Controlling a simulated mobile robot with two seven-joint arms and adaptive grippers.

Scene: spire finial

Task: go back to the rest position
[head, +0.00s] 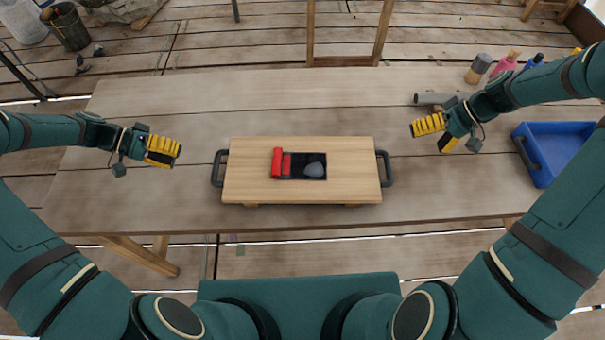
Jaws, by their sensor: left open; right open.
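My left gripper (163,151) is open and empty above the left part of the table, to the left of the wooden board. My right gripper (436,132) is open and empty above the right part of the table, to the right of the board. Both have yellow fingers and are apart from the board. The light wooden board (245,180) has dark handles at both ends and a dark recess in its middle. Red pieces (278,162) stand at the recess's left side, and a grey rounded piece (314,169) sits at its right.
The wooden table (215,95) is mostly bare at the back. A blue bin (563,148) stands at the right edge. A grey cylinder (432,98) lies behind my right gripper. Several bottles, including a pink one (505,64), stand at the back right.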

